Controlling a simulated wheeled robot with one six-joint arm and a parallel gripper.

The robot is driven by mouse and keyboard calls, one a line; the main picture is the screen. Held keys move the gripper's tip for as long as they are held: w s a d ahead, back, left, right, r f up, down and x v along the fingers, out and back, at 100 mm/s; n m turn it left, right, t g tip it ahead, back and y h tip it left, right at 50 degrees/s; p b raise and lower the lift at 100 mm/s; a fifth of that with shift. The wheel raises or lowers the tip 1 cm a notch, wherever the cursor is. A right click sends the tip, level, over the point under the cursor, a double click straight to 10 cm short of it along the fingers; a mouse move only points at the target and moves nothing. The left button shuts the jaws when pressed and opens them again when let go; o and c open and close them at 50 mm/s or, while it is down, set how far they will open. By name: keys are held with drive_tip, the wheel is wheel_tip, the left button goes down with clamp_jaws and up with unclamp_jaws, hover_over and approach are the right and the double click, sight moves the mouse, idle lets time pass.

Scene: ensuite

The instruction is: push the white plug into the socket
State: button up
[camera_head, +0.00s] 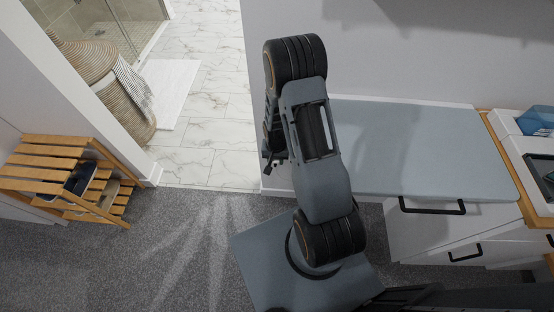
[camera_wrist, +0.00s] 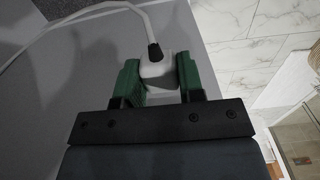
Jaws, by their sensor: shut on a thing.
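In the wrist view, the white plug (camera_wrist: 158,73) sits between the two green fingers of my gripper (camera_wrist: 160,76), which is shut on it. A black sleeve (camera_wrist: 154,51) joins the plug to a white cord (camera_wrist: 95,10), which loops away to the upper left. The plug's prongs are not visible. In the head view my arm hides the plug and most of my gripper. I cannot make out the socket in either view.
A cabinet with a grey top (camera_head: 420,150) and black-handled drawers (camera_head: 430,207) stands right of my arm, against the pale wall (camera_head: 400,50). A slatted wooden rack (camera_head: 50,160) and a woven basket (camera_head: 130,118) are at left. Carpet (camera_head: 180,235) between is clear.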

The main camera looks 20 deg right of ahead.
drive_tip(key=shift+w+d+b, duration=0.2)
drive_tip(key=shift+w+d, duration=0.25)
drive_tip(key=shift+w, duration=0.35)
drive_tip(key=shift+w+d+b, duration=0.25)
drive_tip(key=shift+w+d, duration=0.15)
drive_tip(key=shift+w, duration=0.35)
drive_tip(key=shift+w+d+b, duration=0.2)
drive_tip(key=shift+w+d, duration=0.25)
drive_tip(key=shift+w, duration=0.35)
drive_tip(key=shift+w+d+b, duration=0.4)
drive_tip(key=shift+w+b, duration=0.1)
drive_tip(key=shift+w, duration=0.25)
drive_tip(key=shift+w+d+b, duration=0.4)
drive_tip(key=shift+w+b, duration=0.05)
drive_tip(key=shift+w, duration=0.25)
idle(1.0)
drive_tip(key=shift+r, duration=0.1)
drive_tip(key=shift+s+a+p, duration=0.1)
drive_tip(key=shift+s+a, duration=0.4)
drive_tip(key=shift+s, duration=0.35)
drive_tip(key=shift+s+a+p, duration=0.15)
drive_tip(key=shift+s+a, duration=0.3)
drive_tip(key=shift+s, duration=0.45)
drive_tip(key=shift+s+a+p, duration=0.1)
drive_tip(key=shift+s+a, duration=0.4)
drive_tip(key=shift+s, duration=0.35)
drive_tip(key=shift+w, duration=0.1)
drive_tip(key=shift+w+d+b, duration=0.35)
drive_tip(key=shift+w+d, duration=0.35)
drive_tip(key=shift+w, duration=0.35)
